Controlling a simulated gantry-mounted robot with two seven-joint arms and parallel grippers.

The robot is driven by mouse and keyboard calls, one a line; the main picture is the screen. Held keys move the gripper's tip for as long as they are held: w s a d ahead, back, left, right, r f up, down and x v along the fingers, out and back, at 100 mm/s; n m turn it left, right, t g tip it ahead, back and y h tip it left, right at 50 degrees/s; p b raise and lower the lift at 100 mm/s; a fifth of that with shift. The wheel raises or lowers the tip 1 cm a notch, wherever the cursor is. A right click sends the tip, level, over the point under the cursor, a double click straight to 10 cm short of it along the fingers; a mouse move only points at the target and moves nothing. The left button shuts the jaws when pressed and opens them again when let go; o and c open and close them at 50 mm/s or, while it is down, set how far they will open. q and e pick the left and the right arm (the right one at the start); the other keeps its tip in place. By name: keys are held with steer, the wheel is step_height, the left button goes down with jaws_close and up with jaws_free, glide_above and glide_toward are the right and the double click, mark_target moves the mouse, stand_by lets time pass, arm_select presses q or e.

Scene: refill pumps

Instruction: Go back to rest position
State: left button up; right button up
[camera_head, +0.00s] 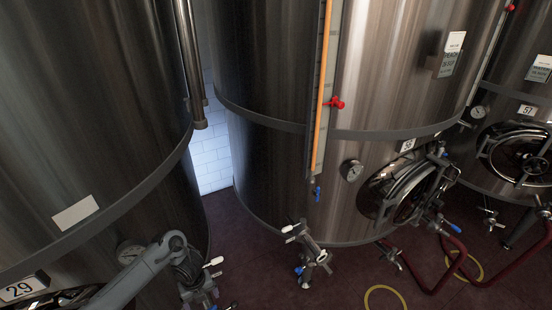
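A grey jointed link of my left arm (140,270) comes in from the lower left. It bends at a rounded joint in front of tank 29. A dark part below the joint, probably my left gripper (187,264), overlaps a valve with white handles, and its fingers cannot be made out. I cannot tell whether it is open or holds anything. My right arm and gripper are not in view.
Steel tank 29 (90,120) stands close at left, with a middle tank (270,170) and another tank (520,90) to the right. A valve assembly (308,252) juts out low. Dark red hoses (430,290) lie at lower right. Some reddish floor (250,270) is clear.

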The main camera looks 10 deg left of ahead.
arm_select(q)
steer(key=s+d+f+g+h, duration=0.1)
steer(key=s+d+f+g, duration=0.1)
steer(key=s+d+f, duration=0.45)
steer(key=s+d+f+g+h, duration=0.1)
steer(key=s+d+f, duration=0.3)
steer(key=s+f, duration=0.55)
steer(key=s+d+r+n+t+h, duration=0.2)
steer(key=s+d+r+n+h, duration=0.1)
steer(key=s+d, duration=1.1)
steer(key=w+a+r+n+t+y, duration=0.25)
steer(key=a+r+n, duration=0.35)
steer(key=r+n, duration=0.5)
steer(key=w+a+r+n+t+y, duration=0.2)
steer(key=w+a+r+n+t, duration=0.3)
steer(key=r+n, duration=0.55)
step_height(320, 180, up, 16)
steer(key=s+a+g+p, duration=0.1)
steer(key=g+p, duration=0.1)
steer(key=p, duration=1.3)
steer(key=shift+s+a+g, duration=0.35)
steer(key=shift+s, duration=0.05)
